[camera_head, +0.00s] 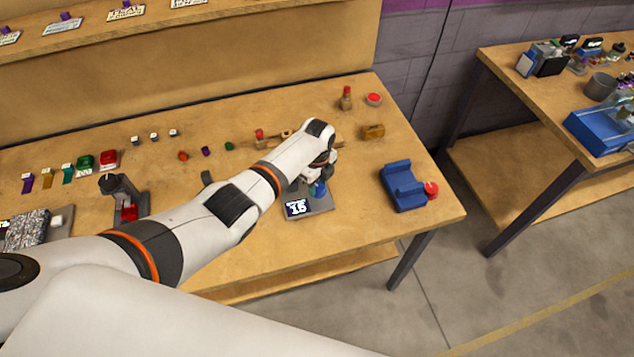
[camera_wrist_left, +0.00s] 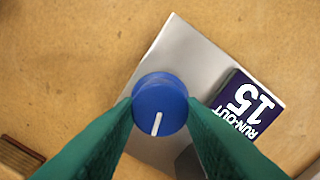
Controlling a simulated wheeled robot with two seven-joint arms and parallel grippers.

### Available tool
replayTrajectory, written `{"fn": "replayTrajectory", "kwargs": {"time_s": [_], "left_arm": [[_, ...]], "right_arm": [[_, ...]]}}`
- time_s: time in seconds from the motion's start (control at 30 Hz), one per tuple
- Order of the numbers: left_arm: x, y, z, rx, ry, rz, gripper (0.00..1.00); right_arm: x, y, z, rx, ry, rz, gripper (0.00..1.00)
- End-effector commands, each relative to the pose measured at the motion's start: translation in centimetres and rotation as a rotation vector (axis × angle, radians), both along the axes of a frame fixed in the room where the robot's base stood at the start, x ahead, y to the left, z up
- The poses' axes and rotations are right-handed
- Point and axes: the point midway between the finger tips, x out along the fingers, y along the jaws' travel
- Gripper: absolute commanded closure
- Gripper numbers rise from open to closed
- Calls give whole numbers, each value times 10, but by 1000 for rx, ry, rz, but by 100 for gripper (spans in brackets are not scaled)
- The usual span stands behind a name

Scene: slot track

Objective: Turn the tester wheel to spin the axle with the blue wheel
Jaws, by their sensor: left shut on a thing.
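The tester is a grey plate (camera_head: 318,204) on the table, with a dark display reading "15" (camera_head: 297,208) at its front left. In the left wrist view the plate (camera_wrist_left: 172,60) lies below, and its display (camera_wrist_left: 245,107) reads "RUN-OUT 15". A round blue wheel (camera_wrist_left: 160,100) with a white line on its face sits over the plate. The line points down and slightly left. My left gripper (camera_wrist_left: 160,112) has its green fingers shut on the blue wheel, one on each side. In the head view the wheel (camera_head: 319,188) is partly hidden by my left wrist. The axle is hidden. My right gripper is out of view.
A dark stand (camera_head: 125,196) is to the left. Several small coloured parts lie behind my arm. A red button (camera_head: 374,99) is at the back right.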

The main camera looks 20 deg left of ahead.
Motion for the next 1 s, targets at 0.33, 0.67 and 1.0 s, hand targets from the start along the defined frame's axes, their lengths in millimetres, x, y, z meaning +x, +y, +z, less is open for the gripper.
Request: {"fn": "replayTrajectory", "kwargs": {"time_s": [0.33,0.67,1.0], "left_arm": [[1,-1,1,-2,-2,-31,88],[1,-1,1,-2,-1,-30,50],[0,0,1,0,-1,-30,43]], "right_arm": [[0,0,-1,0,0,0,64],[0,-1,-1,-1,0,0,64],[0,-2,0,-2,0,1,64]]}}
